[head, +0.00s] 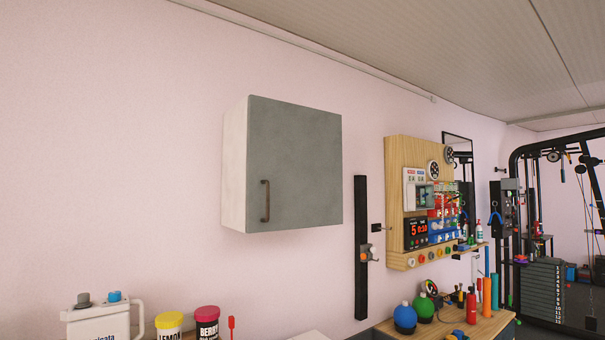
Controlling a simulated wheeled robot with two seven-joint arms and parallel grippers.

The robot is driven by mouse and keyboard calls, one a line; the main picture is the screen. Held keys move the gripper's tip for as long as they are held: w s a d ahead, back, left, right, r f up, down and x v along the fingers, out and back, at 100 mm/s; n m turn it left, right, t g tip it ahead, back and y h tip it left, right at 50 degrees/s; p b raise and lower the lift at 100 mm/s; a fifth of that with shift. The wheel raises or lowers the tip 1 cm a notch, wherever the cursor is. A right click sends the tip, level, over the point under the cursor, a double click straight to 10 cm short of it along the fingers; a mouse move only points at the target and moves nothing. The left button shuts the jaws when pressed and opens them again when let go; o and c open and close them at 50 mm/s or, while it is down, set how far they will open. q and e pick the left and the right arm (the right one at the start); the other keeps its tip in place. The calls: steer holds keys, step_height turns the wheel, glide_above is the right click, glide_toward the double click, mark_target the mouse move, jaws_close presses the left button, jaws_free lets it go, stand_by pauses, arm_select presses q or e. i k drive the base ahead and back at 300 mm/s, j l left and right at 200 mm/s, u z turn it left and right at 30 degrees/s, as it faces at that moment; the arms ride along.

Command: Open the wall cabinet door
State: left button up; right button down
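The wall cabinet (235,168) hangs on the pink wall near the middle of the head view, with a pale side. Its flat grey door (305,160) looks closed. A dark vertical bar handle (265,201) sits near the lower left of the door. Neither of my grippers shows in the head view, so nothing of mine is seen touching the door or the handle.
Below stand a white jug (98,322), a yellow-lidded tub (169,325) and a pink-lidded tub (207,322). To the right are a black wall rail (361,250), a wooden pegboard (397,160) and a gym rack (515,165). The space before the cabinet looks clear.

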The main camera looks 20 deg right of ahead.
mark_target(294, 154)
steer(key=i+l+u, duration=0.2)
steer(key=l, duration=0.35)
steer(key=i+l+u, duration=0.15)
steer(key=l, duration=0.4)
steer(key=i+l+u, duration=0.2)
steer(key=l, duration=0.35)
steer(key=i+l+u, duration=0.2)
steer(key=l, duration=0.4)
steer(key=l+u, duration=0.15)
steer(key=l, duration=0.45)
